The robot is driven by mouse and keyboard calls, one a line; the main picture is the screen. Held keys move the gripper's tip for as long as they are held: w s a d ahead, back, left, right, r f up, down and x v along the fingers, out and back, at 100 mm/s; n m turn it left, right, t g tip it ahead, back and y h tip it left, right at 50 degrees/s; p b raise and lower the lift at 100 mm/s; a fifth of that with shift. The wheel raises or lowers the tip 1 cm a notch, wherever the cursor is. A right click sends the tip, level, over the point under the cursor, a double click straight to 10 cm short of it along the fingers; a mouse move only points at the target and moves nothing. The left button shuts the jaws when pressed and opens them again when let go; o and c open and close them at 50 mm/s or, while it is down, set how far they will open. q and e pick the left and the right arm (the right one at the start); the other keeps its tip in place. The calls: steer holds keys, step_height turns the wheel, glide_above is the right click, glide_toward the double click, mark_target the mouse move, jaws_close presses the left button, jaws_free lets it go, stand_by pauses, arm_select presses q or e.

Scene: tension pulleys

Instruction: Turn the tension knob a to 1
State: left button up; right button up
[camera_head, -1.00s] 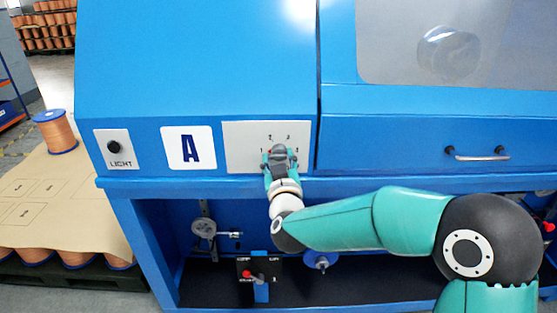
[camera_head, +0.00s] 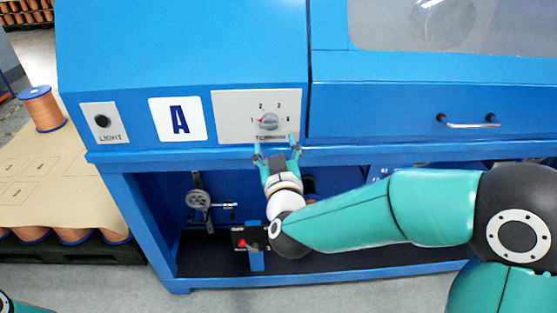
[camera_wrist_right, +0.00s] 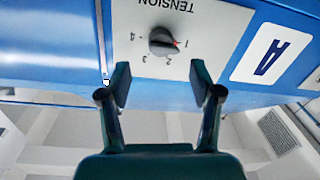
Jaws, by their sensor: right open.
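The tension knob (camera_head: 268,121) is a grey dial on a light panel (camera_head: 230,104) next to the A sign, on the blue machine. Its red mark points left at the 1 in the head view. In the right wrist view the knob (camera_wrist_right: 162,41) shows upside down, its red mark towards the 1. My right gripper (camera_head: 276,150) is open and empty, just below the knob and apart from it. Its two fingers (camera_wrist_right: 161,80) stand wide in the wrist view, with the knob beyond the tips. My left gripper is not seen.
A light switch (camera_head: 101,121) and the A sign (camera_head: 178,119) are left of the knob panel. A drawer handle (camera_head: 468,123) is at the right. Under the machine's ledge are a pulley (camera_head: 198,199) and a red-knobbed lever (camera_head: 242,243). A copper spool (camera_head: 41,108) stands at the left.

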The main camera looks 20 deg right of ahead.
steer(key=shift+v, duration=2.3)
steer(key=shift+d+f, duration=0.1)
